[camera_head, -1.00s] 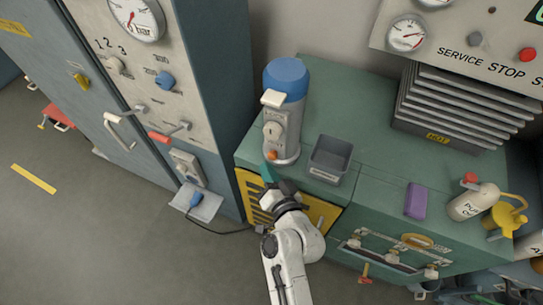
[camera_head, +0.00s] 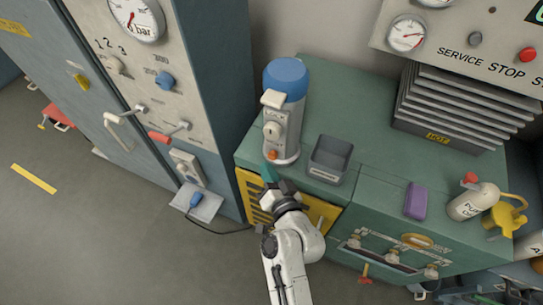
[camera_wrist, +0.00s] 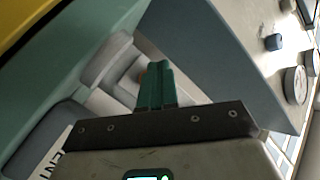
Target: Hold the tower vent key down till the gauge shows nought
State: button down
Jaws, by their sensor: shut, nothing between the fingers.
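The tower (camera_head: 285,110) is a grey cylinder with a blue cap and a white top lever, standing upright at the left end of the green bench. A round pale fitting (camera_head: 271,130) and a small orange key (camera_head: 272,155) are on its front; I cannot read which is marked vent. My gripper (camera_head: 268,173) is shut and empty, its teal fingertips just below and in front of the orange key. Contact cannot be made out. The shut fingers (camera_wrist: 157,85) also show in the wrist view. A gauge (camera_head: 135,18) marked bar is on the tall cabinet; its needle reading is unclear.
A grey open tray (camera_head: 328,160) stands right of the tower. A purple block (camera_head: 415,201), a white bottle (camera_head: 472,203) and a yellow can (camera_head: 506,216) sit farther right. A finned unit (camera_head: 465,105) marked hot is behind. The tall cabinet (camera_head: 215,80) stands close on the left.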

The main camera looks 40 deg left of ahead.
jog(key=shift+w, duration=0.1)
jog(key=shift+w+a+b, duration=0.1)
jog(key=shift+w+b, duration=0.2)
jog(key=shift+w+a+r+b, duration=0.1)
jog(key=shift+w+b, duration=0.35)
jog(key=shift+w, duration=0.2)
dwell(2.4)
dwell(2.8)
jog(key=shift+s+d+p, duration=0.25)
jog(key=shift+s+p, duration=0.2)
jog(key=shift+s, duration=0.6)
jog(key=shift+s+d+p, duration=0.2)
jog(key=shift+s+p, duration=0.25)
jog(key=shift+s, duration=0.35)
jog(key=shift+s+d+p, duration=0.15)
jog(key=shift+s+p, duration=0.25)
jog(key=shift+s, duration=0.45)
jog(key=shift+s+d+p, duration=0.2)
jog(key=shift+s+p, duration=0.25)
jog(key=shift+s, duration=0.35)
